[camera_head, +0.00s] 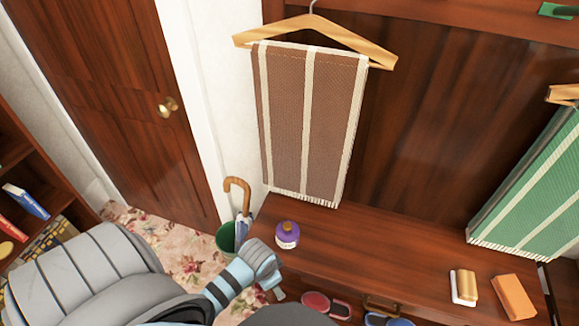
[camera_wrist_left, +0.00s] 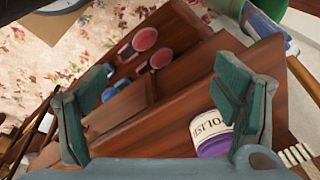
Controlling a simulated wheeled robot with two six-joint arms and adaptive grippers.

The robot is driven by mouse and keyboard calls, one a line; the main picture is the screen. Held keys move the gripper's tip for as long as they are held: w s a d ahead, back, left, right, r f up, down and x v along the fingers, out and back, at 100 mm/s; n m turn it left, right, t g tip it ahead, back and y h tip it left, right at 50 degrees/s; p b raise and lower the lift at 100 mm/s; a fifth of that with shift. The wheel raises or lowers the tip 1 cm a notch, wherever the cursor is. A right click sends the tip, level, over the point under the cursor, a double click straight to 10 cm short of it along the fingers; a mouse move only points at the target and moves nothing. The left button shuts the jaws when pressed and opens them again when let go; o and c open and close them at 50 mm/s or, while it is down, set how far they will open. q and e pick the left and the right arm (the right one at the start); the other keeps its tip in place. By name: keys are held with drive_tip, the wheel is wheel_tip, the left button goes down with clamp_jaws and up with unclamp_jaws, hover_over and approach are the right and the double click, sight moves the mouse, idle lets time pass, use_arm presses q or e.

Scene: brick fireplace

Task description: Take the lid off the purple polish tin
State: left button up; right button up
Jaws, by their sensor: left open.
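The purple polish tin (camera_head: 288,238) stands upright at the left end of the wooden bench top, with a white label around it. Its purple lid (camera_head: 286,227) is on top. In the left wrist view the tin (camera_wrist_left: 208,128) shows the letters "OLIS" on its label, partly hidden behind the right-hand finger. My left gripper (camera_head: 264,264) is just in front of and to the left of the tin. Its fingers (camera_wrist_left: 165,85) are wide apart with nothing held between them. My right gripper is not in view.
A brown striped cloth (camera_head: 308,125) hangs behind the tin. A green bin with an umbrella (camera_head: 241,215) stands left of the bench (camera_head: 390,245). A brush (camera_head: 463,287) and an orange block (camera_head: 513,296) lie at the right. Red shoes (camera_head: 326,305) are below the bench top.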

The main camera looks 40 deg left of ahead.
use_arm(q)
drive_tip(key=w+r+m+p, duration=0.3)
drive_tip(key=w+r, duration=0.1)
drive_tip(key=r, duration=0.9)
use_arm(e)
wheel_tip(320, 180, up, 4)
use_arm(q)
wheel_tip(320, 180, up, 5)
drive_tip(key=m+g+b, duration=0.2)
drive_tip(key=m, duration=0.2)
hover_over(288, 225)
drive_tip(key=shift+h, duration=0.4)
wheel_tip(288, 225, down, 14)
drive_tip(key=b, duration=0.4)
drive_tip(key=shift+r, duration=0.25)
drive_tip(key=shift+s+r, duration=0.1)
drive_tip(key=c, duration=1.9)
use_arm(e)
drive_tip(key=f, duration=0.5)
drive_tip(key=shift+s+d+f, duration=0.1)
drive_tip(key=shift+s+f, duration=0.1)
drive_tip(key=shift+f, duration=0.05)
